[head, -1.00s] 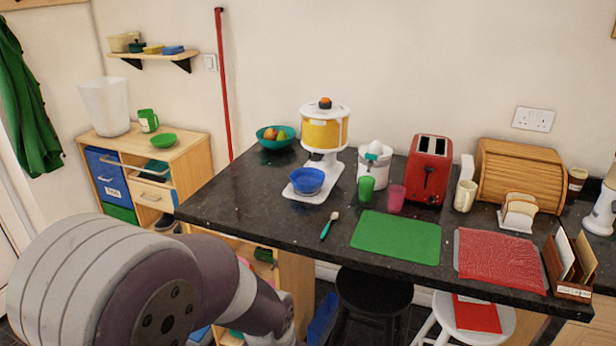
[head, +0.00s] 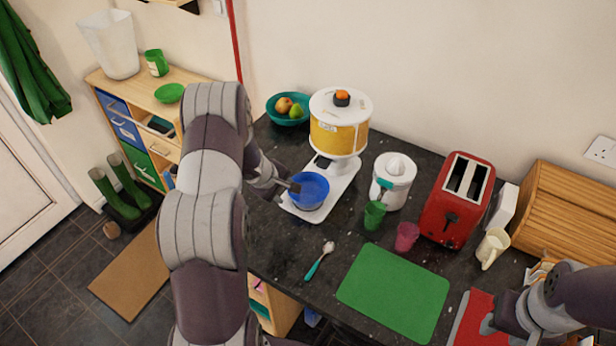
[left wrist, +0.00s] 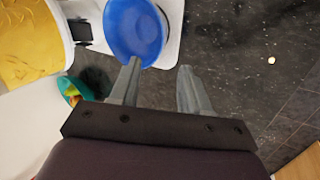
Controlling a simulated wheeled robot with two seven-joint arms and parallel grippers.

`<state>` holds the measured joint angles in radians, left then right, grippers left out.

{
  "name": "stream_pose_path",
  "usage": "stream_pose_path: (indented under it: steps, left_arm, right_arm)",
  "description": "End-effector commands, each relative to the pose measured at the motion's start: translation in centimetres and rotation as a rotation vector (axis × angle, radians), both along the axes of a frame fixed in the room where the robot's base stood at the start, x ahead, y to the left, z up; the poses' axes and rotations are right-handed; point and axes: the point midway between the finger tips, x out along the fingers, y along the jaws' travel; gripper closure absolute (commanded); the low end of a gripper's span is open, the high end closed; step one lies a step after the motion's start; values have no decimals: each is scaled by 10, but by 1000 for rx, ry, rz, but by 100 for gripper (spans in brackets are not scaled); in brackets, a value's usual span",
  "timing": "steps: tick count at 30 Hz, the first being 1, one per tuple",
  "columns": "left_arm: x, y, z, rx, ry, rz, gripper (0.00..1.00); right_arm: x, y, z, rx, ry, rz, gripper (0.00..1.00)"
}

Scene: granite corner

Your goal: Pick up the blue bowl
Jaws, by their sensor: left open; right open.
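The blue bowl (head: 312,191) sits on the white base of the yellow dispenser (head: 338,125). My left gripper (head: 292,187) is at the bowl's left rim, its far tip overlapping the blue in the head view. In the left wrist view the blue bowl (left wrist: 135,30) is just beyond the fingers, and my left gripper (left wrist: 160,66) is open with nothing between them. One fingertip overlaps the bowl's rim there; I cannot tell if it touches. My right gripper (head: 488,326) is low at the right over the red mat (head: 468,315), partly hidden by its own arm.
A fruit bowl (head: 287,109) stands behind the left arm. A white juicer (head: 394,180), green cup (head: 374,215), pink cup (head: 406,236) and red toaster (head: 457,200) stand right of the bowl. A spoon (head: 320,260) and green mat (head: 393,292) lie in front.

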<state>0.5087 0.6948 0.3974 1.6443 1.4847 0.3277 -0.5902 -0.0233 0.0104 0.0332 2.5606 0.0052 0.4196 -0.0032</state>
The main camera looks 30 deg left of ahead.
Motion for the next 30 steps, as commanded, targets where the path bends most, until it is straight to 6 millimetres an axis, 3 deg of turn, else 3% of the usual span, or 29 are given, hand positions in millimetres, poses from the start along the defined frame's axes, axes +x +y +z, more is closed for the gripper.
stream_pose_path:
  steps: [3,9,15,18,27,29,30]
  left_arm:
    - [12,-5,-26,-1,3,-2,53]
    - [25,-8,-48,0,1,-4,53]
    - [35,-13,-73,-2,4,-4,53]
    - [42,-14,-87,0,0,-6,53]
    - [46,-15,-96,0,-1,-5,53]
    - [46,-15,-96,0,-1,-5,70]
    - [46,-15,-96,1,0,-5,83]
  right_arm:
    - [0,0,6,0,1,0,57]
    - [0,0,14,0,0,0,57]
    - [0,0,41,0,-1,0,57]
    - [0,0,43,0,-1,0,57]
    - [0,0,43,0,0,0,57]
    - [0,0,43,0,0,0,57]
    - [0,0,43,0,0,0,57]
